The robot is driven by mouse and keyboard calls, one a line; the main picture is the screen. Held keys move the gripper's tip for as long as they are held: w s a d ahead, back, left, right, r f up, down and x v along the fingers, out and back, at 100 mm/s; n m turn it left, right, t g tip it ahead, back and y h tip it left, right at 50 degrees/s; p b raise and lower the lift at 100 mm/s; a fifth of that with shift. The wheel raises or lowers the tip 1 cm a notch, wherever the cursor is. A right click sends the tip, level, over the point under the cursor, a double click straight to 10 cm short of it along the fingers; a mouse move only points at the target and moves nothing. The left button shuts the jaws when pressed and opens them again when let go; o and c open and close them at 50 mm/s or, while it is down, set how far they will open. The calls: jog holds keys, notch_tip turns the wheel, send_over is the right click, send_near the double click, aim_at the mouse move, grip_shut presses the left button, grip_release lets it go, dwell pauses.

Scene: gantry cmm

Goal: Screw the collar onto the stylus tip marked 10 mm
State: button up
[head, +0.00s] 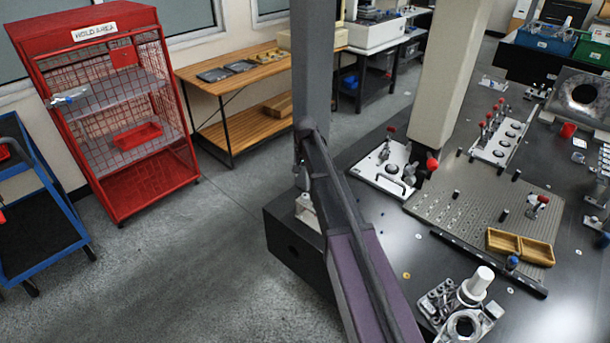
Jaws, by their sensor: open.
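I cannot pick out the collar or the stylus tip marked 10 mm; no 10 mm marking is readable in the head view. Several small dark upright pins stand on and around a perforated grey plate (470,212), too small to identify. A metal fixture (437,303) at the front of the dark table carries a white cylinder (479,282) and a ring-shaped part (464,327). My arm rises from the bottom centre and bends beside the grey column.
The dark table (395,228) fills the right, with a white clamp plate (384,168), a wooden tray (504,241) and a dark bar (485,262). A red cage (122,195) and blue cart (50,250) stand left. Centre-left floor is clear.

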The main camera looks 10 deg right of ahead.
aim_at(305, 196)
jog(key=shift+f+b, duration=4.6)
jog(key=shift+f, duration=0.25)
grip_shut()
jog(key=shift+m, duration=2.1)
jog(key=shift+s+m, duration=0.1)
jog(key=shift+m, duration=1.1)
